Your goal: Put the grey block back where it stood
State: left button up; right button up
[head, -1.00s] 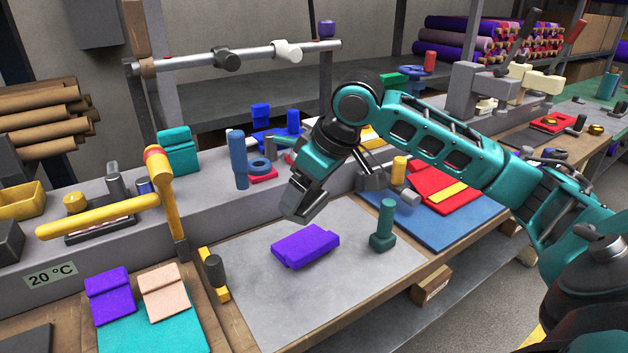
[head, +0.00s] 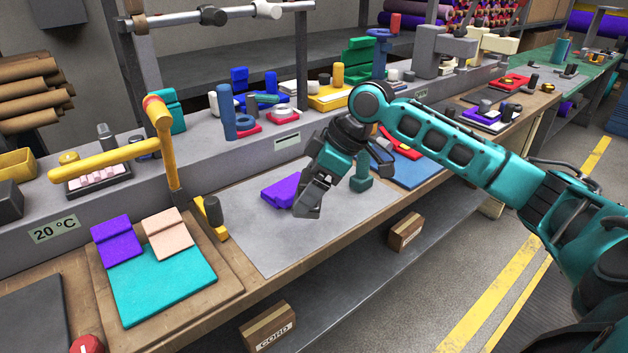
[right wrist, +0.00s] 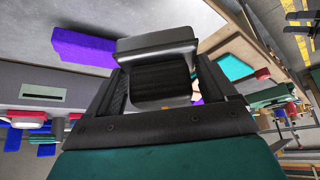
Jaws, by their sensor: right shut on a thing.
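My right gripper (head: 314,194) reaches down over the pale grey sheet on the bench, just right of a purple felt block (head: 280,190) in the head view. It is shut on the grey block (right wrist: 155,42), which fills the space between its two fingers in the right wrist view. In the head view the block's lower end is hard to tell from the dark fingers. Whether it touches the sheet I cannot tell. The purple block also shows at the upper left of the wrist view (right wrist: 82,47). My left gripper is not in view.
A green peg-like piece (head: 361,178) stands close behind my right gripper. A dark cylinder (head: 212,210) and a yellow piece stand at the grey sheet's (head: 275,245) left edge. The front of the sheet is clear. A yellow hammer-shaped stand (head: 165,150) rises at the left.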

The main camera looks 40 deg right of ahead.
jog(key=shift+s, duration=0.15)
dwell(0.3)
jog(key=shift+p, duration=0.5)
notch_tip(320, 180, down, 4)
jog(key=shift+f, duration=1.05)
jog(key=shift+f+b, duration=0.35)
jog(key=shift+f, duration=0.2)
jog(key=o, duration=1.2)
jog(key=shift+f, duration=0.15)
